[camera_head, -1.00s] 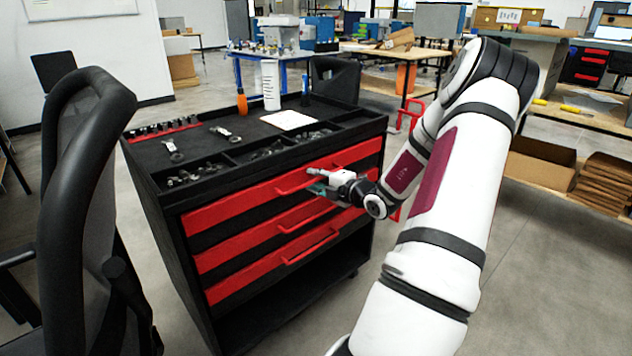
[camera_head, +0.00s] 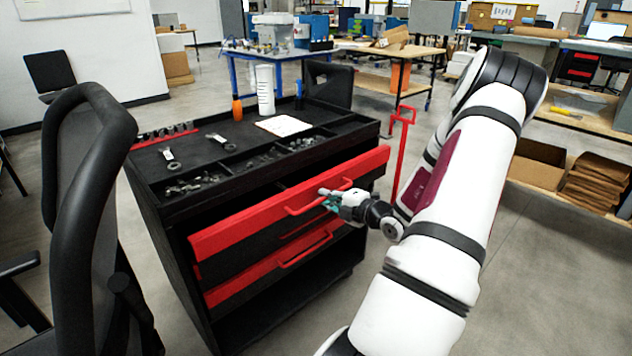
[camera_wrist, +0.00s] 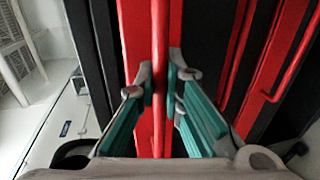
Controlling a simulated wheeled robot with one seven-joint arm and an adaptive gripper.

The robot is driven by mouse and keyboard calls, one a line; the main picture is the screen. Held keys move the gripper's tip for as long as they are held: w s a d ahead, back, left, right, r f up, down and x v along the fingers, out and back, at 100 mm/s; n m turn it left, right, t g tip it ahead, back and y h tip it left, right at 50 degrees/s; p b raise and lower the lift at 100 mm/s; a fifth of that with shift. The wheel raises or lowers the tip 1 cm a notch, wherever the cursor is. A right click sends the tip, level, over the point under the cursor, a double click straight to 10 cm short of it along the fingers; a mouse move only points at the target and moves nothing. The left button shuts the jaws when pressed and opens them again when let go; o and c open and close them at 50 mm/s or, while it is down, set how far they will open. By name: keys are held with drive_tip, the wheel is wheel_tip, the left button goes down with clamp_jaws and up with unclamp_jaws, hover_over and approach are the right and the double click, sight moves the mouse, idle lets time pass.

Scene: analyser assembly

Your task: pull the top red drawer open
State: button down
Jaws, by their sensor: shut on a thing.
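The top red drawer (camera_head: 245,220) of the black tool cart (camera_head: 160,215) stands partly open, its front clear of the cart body. My gripper (camera_head: 327,194) is at the right part of its red handle (camera_head: 297,210). In the wrist view my gripper (camera_wrist: 160,80) has its teal-padded fingers on both sides of the red handle bar (camera_wrist: 159,40), shut on it. The inside of the drawer is mostly hidden behind its front. The lower red drawer (camera_head: 240,283) is shut, and the middle one is largely covered by the open top drawer.
A black office chair (camera_head: 75,200) stands close on the left. Wrenches, small parts, an orange bottle (camera_head: 237,109) and a white cylinder (camera_head: 265,90) are on the cart top. A red frame (camera_head: 403,150) stands behind the cart's right side. Floor in front is open.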

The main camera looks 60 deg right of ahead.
drive_tip(key=f+p+v, duration=0.2)
drive_tip(key=p+v, duration=0.3)
drive_tip(key=v, duration=0.7)
drive_tip(key=s+f+p+v, duration=0.1)
drive_tip(key=f+p+v, duration=0.2)
drive_tip(key=v, duration=0.9)
drive_tip(key=shift+s+a+p, duration=0.15)
drive_tip(key=shift+a+p, duration=0.1)
drive_tip(key=shift+p, duration=0.6)
drive_tip(key=c, duration=1.7)
unclamp_jaws()
drive_tip(key=v, duration=1.2)
